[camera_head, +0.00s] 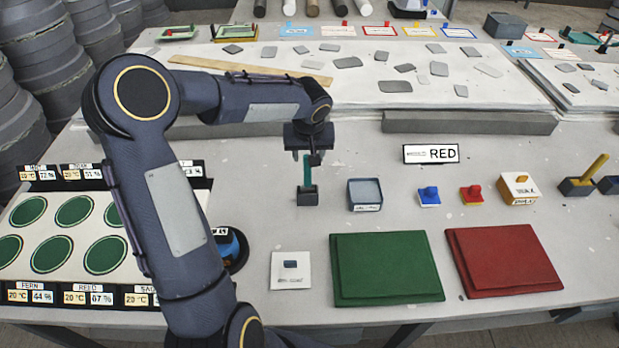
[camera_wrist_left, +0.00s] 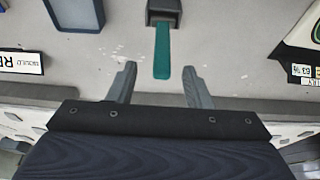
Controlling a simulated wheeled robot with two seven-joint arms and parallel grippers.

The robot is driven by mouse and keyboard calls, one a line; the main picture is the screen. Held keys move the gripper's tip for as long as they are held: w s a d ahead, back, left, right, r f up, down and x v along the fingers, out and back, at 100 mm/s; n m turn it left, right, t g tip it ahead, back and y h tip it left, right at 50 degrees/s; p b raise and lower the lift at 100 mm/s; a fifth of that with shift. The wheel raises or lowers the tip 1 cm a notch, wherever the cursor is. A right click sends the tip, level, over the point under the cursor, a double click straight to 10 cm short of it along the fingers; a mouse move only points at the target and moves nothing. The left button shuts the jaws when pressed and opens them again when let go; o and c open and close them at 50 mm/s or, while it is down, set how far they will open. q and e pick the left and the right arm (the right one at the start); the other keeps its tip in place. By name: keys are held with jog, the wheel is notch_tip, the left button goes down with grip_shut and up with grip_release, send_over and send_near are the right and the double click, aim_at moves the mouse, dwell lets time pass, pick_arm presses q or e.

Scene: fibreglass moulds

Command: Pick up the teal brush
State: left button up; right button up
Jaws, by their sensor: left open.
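The teal brush (camera_head: 308,170) stands upright in a small dark holder (camera_head: 307,196) on the table in the head view. In the left wrist view the teal handle (camera_wrist_left: 161,52) rises from the holder (camera_wrist_left: 163,10) toward the space between my fingers. My left gripper (camera_head: 309,156) is open at the top of the brush, pointing down. In the left wrist view my left gripper (camera_wrist_left: 160,84) has one finger on each side of the handle's line, with clear gaps. Whether the handle's end is fully between the fingertips is hard to tell. My right gripper is not in view.
A blue-grey tray (camera_head: 365,194) stands right of the holder, with blue (camera_head: 429,195) and red (camera_head: 472,194) blocks beyond. A green board (camera_head: 387,268), a red board (camera_head: 503,260) and a white card (camera_head: 290,271) lie in front. A grey bar (camera_head: 468,122) lies behind.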

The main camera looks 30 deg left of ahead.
aim_at(307, 164)
pick_arm(q)
jog(key=x, duration=0.2)
jog(key=b+x, duration=0.1)
jog(key=x, duration=0.4)
jog(key=shift+a+r, duration=0.1)
jog(key=shift+a, duration=0.15)
jog(key=shift+r, duration=0.1)
grip_shut()
